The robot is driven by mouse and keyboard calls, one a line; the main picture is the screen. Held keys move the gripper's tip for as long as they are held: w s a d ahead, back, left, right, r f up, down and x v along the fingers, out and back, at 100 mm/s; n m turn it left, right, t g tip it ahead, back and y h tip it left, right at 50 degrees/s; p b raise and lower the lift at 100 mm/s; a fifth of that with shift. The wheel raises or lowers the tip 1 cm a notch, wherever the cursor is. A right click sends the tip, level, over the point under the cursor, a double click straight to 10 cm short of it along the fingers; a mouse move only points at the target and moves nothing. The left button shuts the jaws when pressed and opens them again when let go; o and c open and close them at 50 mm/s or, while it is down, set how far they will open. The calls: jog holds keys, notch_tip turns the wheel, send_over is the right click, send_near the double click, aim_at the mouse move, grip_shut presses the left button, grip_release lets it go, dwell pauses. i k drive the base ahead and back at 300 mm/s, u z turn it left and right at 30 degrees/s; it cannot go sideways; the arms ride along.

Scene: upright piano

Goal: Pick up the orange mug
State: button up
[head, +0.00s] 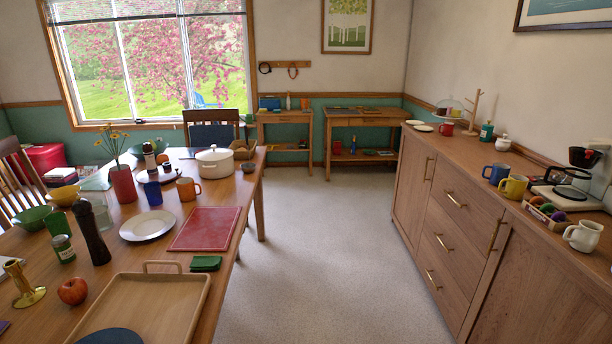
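The orange mug (188,189) stands upright on the dining table at the left, with its handle towards the right. It is right of a dark blue cup (153,193) and in front of a white lidded pot (214,162). A white plate (147,226) and a red board (206,229) lie nearer than it. Nothing covers the mug. My gripper does not show in the head view.
The dining table (235,267) also holds a wooden tray (150,308), an apple (73,291), a dark pepper mill (92,237) and a red vase (123,184). A wooden sideboard (462,215) stands at the right. The grey floor (325,240) between them is clear.

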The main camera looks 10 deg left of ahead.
aim_at(186, 187)
jog(key=z, duration=0.1)
jog(key=i, duration=1.2)
jog(key=u, duration=0.4)
jog(key=i, duration=1.15)
jog(key=u, duration=1.2)
jog(key=i, duration=0.9)
jog(key=u, duration=0.45)
